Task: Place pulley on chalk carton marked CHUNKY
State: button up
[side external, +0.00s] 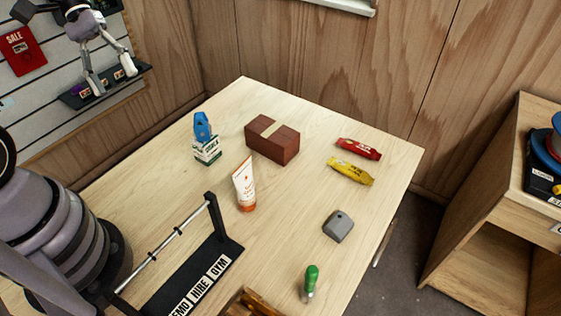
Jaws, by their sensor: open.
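A blue pulley (202,126) shows at the left of the table, upright, at the top of a small white and green carton (207,151). It appears to rest on the carton's top, though its lower edge is hard to make out. The carton's lettering is too small to read surely. My gripper (114,82) is at the upper left, high and well away from the pulley and carton. Its fingers are spread and nothing is between them.
A white and orange tube (244,184) stands in front. Red (358,149) and yellow (350,171) packets, a grey block (338,225), a green-handled tool (311,280) and a black rack (190,280) lie around.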

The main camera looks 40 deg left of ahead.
jog(key=s+a+r+m+t+y, duration=0.1)
jog(key=s+r+m+t+y, duration=0.6)
jog(key=r, duration=0.2)
jog(key=shift+a+r, duration=0.15)
jog(key=shift+r, duration=0.15)
